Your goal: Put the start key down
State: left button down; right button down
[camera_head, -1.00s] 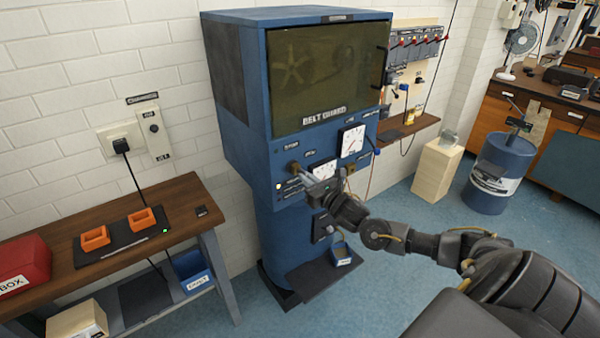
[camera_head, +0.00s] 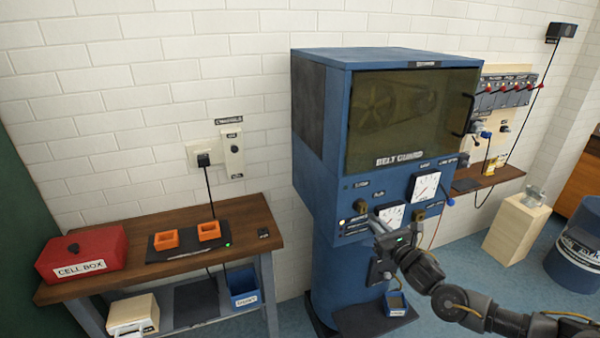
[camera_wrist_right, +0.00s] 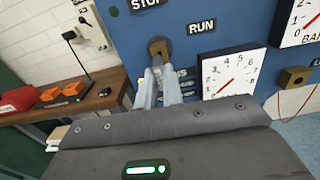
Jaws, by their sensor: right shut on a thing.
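The start key, a small brass-coloured piece (camera_wrist_right: 157,47), stands at the blue machine's panel between the STOP and RUN labels. It also shows in the head view (camera_head: 360,205). My right gripper (camera_wrist_right: 159,68) is shut on it, its two pale fingers close together at the key. In the head view my right gripper (camera_head: 370,215) reaches the panel from the right. I cannot tell whether the key is fully seated in the panel. My left gripper is not in view.
A wooden bench (camera_head: 240,220) at the left carries a red cell box (camera_head: 80,258) and a dark mat (camera_head: 155,252) with two orange holders (camera_head: 208,231). A small blue bin (camera_head: 243,290) sits below. A pale block (camera_head: 515,230) stands right of the machine.

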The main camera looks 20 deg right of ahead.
jog(key=s+a+n+g+y+b, duration=0.1)
jog(key=s+a+n+y+b, duration=0.2)
jog(key=a, duration=0.6)
jog(key=s+a+n+y, duration=0.2)
jog(key=a+y, duration=0.2)
jog(key=a, duration=0.4)
jog(key=s+a+f+y+b, duration=0.1)
jog(key=s+a+f+b, duration=0.1)
jog(key=s+a, duration=0.1)
jog(key=s+a+f+n+g+y+b, duration=0.1)
jog(key=s+a+f+b, duration=0.1)
jog(key=s, duration=0.4)
jog(key=shift+a+b, duration=0.55)
jog(key=shift+a, duration=0.35)
